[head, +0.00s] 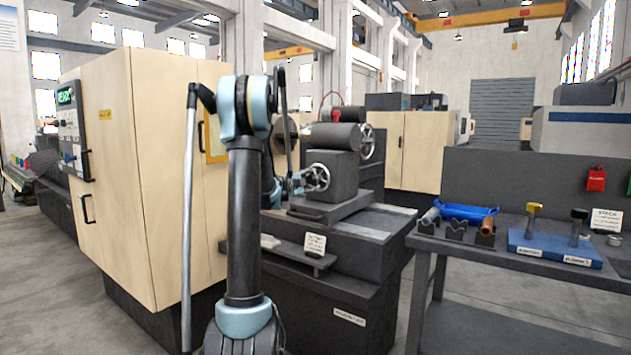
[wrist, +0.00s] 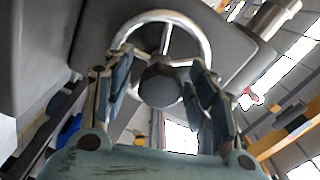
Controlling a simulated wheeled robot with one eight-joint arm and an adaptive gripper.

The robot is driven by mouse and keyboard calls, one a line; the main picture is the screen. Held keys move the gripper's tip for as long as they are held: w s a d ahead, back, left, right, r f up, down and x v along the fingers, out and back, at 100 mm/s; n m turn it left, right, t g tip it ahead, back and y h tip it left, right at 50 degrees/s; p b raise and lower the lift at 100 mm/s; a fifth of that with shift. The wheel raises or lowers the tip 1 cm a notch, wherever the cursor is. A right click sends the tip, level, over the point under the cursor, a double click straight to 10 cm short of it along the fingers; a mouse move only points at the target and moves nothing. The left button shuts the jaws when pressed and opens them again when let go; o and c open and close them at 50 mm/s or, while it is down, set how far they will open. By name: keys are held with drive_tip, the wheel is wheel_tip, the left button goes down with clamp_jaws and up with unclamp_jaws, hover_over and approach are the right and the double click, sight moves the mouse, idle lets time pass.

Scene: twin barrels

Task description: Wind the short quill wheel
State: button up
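A spoked handwheel (head: 318,177) with a bright rim sits on the lower, box-like barrel (head: 333,172) of the lathe. A second spoked wheel (head: 367,142) is on the end of the upper cylinder (head: 335,136). I cannot tell from labels which is the short quill's. My gripper (head: 298,182) is at the lower wheel, on its left side. In the wrist view my gripper (wrist: 161,68) has its fingers spread on either side of the wheel's round hub (wrist: 160,84). The bright rim (wrist: 168,15) arches beyond the fingertips. Whether the fingers touch the spokes is unclear.
A tall beige cabinet (head: 150,180) stands close to the left of my arm. A small sign (head: 315,244) stands on the machine's front ledge.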

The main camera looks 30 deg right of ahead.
drive_tip(key=shift+a, duration=0.1)
drive_tip(key=shift+v, duration=3.45)
